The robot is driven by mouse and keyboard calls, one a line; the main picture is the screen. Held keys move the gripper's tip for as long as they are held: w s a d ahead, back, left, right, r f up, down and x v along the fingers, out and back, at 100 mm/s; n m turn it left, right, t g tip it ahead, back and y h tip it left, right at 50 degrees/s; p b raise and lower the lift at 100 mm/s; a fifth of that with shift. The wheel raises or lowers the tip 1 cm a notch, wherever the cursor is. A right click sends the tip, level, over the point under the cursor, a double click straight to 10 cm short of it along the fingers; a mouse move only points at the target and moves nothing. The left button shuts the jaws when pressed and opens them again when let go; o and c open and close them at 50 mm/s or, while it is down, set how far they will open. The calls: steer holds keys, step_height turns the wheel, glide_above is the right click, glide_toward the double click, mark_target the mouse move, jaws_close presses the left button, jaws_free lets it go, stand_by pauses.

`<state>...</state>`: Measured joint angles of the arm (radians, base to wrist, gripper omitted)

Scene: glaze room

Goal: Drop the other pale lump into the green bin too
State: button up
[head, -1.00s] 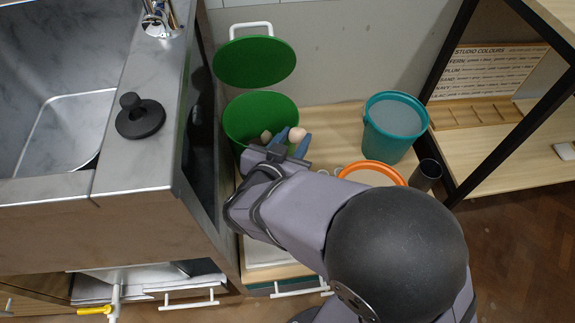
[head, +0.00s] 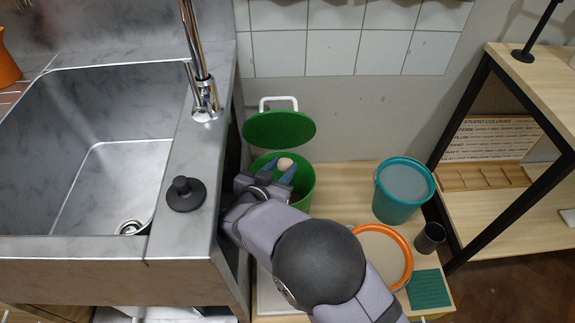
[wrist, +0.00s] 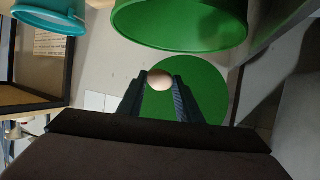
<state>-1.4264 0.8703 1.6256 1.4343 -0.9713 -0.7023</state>
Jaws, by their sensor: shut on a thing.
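The pale lump (head: 285,164) is a small, rounded, pinkish-beige piece. My gripper (head: 281,168) is shut on it, with one blue-grey finger on each side. In the head view they appear over the mouth of the green bin (head: 307,194); the exact height above the rim is hard to tell. The bin's green lid (head: 280,130) stands open behind it. In the wrist view the lump (wrist: 159,80) sits between my fingertips, against the open lid (wrist: 206,92), with the bin (wrist: 180,22) at the top. My arm hides much of the bin and its inside.
The steel sink counter (head: 180,225) with a black knob (head: 186,194) is close on the left. A teal bucket (head: 402,195), an orange-rimmed bucket (head: 398,240) and a dark cup (head: 430,237) stand right of the bin. Bare wooden board (head: 342,190) lies between.

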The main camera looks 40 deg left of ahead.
steer(key=shift+f, duration=0.1)
step_height(320, 180, down, 6)
steer(key=b, duration=0.7)
steer(key=o, duration=1.1)
steer(key=shift+o, duration=0.2)
steer(key=shift+r, duration=0.3)
